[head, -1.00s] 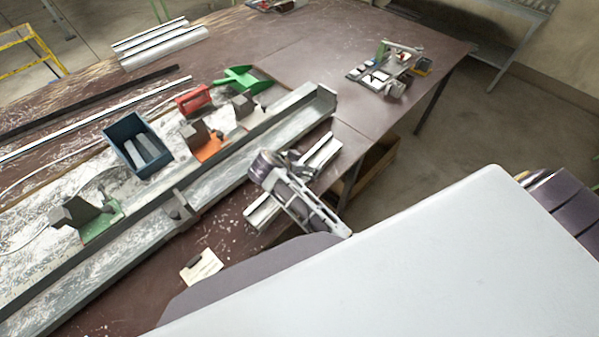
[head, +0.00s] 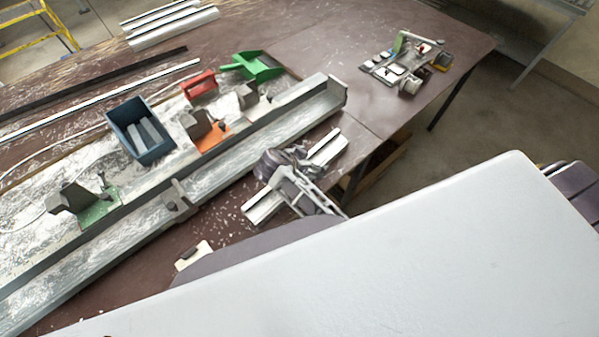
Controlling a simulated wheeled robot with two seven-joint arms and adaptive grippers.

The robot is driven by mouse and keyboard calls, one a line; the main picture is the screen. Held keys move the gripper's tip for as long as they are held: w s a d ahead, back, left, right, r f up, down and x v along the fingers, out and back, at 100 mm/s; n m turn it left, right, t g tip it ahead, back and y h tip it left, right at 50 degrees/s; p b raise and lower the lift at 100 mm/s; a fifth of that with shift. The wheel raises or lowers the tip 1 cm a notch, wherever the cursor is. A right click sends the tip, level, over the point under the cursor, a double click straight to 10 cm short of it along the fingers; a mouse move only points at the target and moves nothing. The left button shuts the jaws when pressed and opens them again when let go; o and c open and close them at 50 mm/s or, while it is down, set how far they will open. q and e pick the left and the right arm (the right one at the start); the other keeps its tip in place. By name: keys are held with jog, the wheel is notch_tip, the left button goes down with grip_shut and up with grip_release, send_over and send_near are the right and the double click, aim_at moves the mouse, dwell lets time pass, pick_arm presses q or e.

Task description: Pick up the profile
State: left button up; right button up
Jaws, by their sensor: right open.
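The profile is a short, silvery, grooved bar (head: 327,147) lying at a slant near the front edge of the brown bench. Its far end and its near end show on either side of my right gripper, and its middle is hidden. My right gripper (head: 279,163) is open and lies across the middle of the profile, seen from above. I cannot tell whether its fingers are beside the profile or still above it, or whether they touch it. My left gripper is not in view.
A long metal channel (head: 150,228) with clamp blocks runs just behind the profile. A blue bin (head: 122,117), a red tray (head: 199,86) and a green scoop (head: 262,68) stand behind it. A small fixture (head: 405,66) sits at the far right. A paper tag (head: 194,254) lies in front.

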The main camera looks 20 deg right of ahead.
jog(key=shift+c, duration=0.5)
jog(key=c, duration=1.4)
jog(key=shift+w, duration=0.1)
jog(key=shift+c, duration=0.3)
jog(key=shift+r, duration=0.1)
jog(key=shift+r, duration=0.75)
notch_tip(320, 180, up, 8)
jog(key=b, duration=0.1)
jog(key=shift+r+b, duration=0.2)
jog(key=shift+b, duration=0.1)
